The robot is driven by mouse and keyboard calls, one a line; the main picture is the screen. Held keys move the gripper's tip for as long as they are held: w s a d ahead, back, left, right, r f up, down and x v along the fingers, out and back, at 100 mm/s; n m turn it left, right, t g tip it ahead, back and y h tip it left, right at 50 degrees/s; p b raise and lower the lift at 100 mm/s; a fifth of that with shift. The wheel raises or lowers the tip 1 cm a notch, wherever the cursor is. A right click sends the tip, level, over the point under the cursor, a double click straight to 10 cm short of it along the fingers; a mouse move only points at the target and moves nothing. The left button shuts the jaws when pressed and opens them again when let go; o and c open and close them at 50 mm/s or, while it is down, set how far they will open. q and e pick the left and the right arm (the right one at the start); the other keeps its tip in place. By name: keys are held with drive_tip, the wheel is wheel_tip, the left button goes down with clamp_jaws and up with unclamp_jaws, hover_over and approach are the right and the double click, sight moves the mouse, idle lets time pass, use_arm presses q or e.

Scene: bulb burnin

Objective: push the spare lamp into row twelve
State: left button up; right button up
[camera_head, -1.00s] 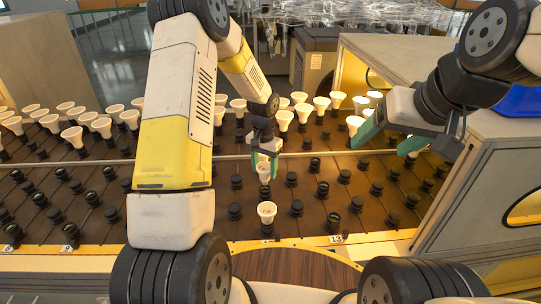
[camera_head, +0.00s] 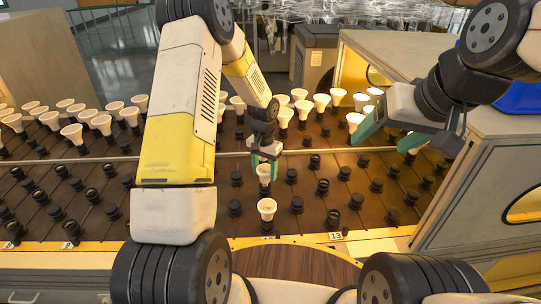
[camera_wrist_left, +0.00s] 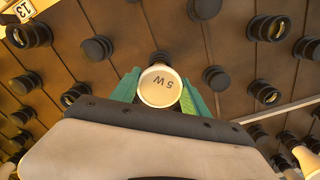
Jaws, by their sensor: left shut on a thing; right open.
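My left gripper (camera_head: 265,152) is shut on a white reflector lamp (camera_head: 264,171). In the left wrist view the lamp's round face (camera_wrist_left: 160,87), marked "5 W", sits between the green fingers. A dark socket shows just beyond it; whether the lamp's base is seated in one is hidden. Another white lamp (camera_head: 267,208) stands upright nearer the front edge, above a label partly hidden, just left of the label 13 (camera_head: 336,237). My right gripper (camera_head: 390,138) is open and empty above the right side of the rack.
The dark rack (camera_head: 150,232) carries rows of empty black sockets in front and several white lamps behind a thin rail (camera_head: 340,152). A grey cabinet (camera_head: 480,190) stands at the right. A round wooden surface (camera_head: 290,262) lies in front.

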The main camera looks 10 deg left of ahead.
use_arm(q)
drive_tip(key=shift+f, duration=0.8)
drive_tip(key=o, duration=1.5)
drive_tip(key=shift+c, duration=0.2)
drive_tip(key=shift+r, duration=3.9)
